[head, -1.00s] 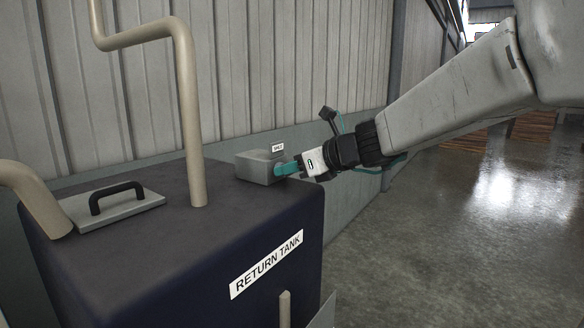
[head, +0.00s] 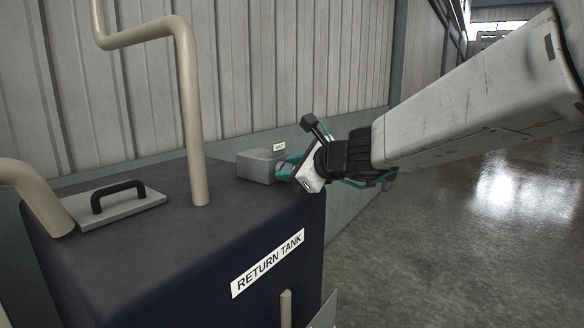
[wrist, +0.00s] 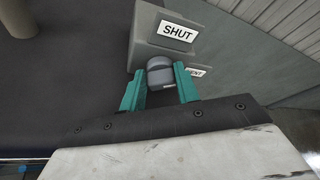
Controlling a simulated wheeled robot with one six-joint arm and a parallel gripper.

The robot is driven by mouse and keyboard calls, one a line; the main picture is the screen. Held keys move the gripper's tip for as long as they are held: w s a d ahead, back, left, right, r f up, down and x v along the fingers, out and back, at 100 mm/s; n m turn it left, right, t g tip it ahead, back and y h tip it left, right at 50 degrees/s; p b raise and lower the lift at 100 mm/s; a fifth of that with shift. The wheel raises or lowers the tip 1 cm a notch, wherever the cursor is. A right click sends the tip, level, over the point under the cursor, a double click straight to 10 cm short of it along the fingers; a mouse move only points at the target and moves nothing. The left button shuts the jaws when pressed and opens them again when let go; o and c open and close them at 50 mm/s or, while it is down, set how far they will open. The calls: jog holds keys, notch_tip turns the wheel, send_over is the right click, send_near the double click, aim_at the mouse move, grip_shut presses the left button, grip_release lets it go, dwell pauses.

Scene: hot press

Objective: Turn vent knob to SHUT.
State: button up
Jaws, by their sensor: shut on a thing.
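The vent knob (wrist: 161,73) is a small grey rounded knob on the face of a grey box. In the wrist view it sits between the two teal fingers of my gripper (wrist: 160,88), which is shut on it. A SHUT label (wrist: 177,31) is on the box above the knob, and a second label (wrist: 195,72), partly hidden by a finger, seems to read VENT. In the head view my gripper (head: 284,168) meets the right side of the grey box (head: 256,166); the knob is mostly hidden there. I cannot tell which way the knob points.
The box stands on the dark return tank (head: 180,240), near its back right corner. A beige pipe (head: 192,120) rises left of the box. A grey lid with a black handle (head: 118,197) lies farther left. A corrugated wall (head: 270,70) stands behind; open floor (head: 460,240) lies right.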

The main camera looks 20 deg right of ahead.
jog(key=shift+n, duration=0.4)
jog(key=o, duration=1)
jog(key=shift+c, duration=0.2)
jog(key=v, duration=0.7)
jog(key=shift+s, duration=0.35)
